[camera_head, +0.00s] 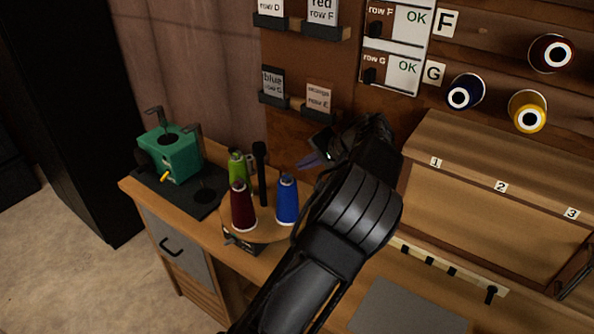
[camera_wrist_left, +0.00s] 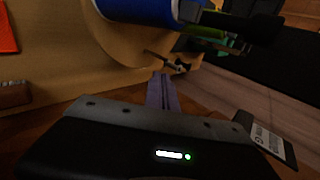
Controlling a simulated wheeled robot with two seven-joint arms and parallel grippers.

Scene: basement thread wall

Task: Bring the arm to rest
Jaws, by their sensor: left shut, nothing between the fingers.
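My left arm (camera_head: 330,230) rises from the bottom middle of the head view, bent toward the board behind the bench. Its gripper (camera_head: 312,160) is shut and empty, with purple-grey fingers pointing left, behind and above the blue spool. In the left wrist view the closed fingers (camera_wrist_left: 162,92) show below a round wooden stand. The blue spool (camera_head: 287,200) stands on this stand (camera_head: 265,232) with a dark red spool (camera_head: 243,207) and a green spool (camera_head: 237,166) around a black post. The blue spool also fills the top of the left wrist view (camera_wrist_left: 140,8). My right gripper is not in view.
A green machine (camera_head: 172,152) stands on a black mat at the bench's left end. Label holders (camera_head: 275,90) are on the board. Spools (camera_head: 529,110) sit on wall pegs at right, above a wooden cabinet (camera_head: 500,200) numbered 1 to 3. A grey mat (camera_head: 410,308) lies in front.

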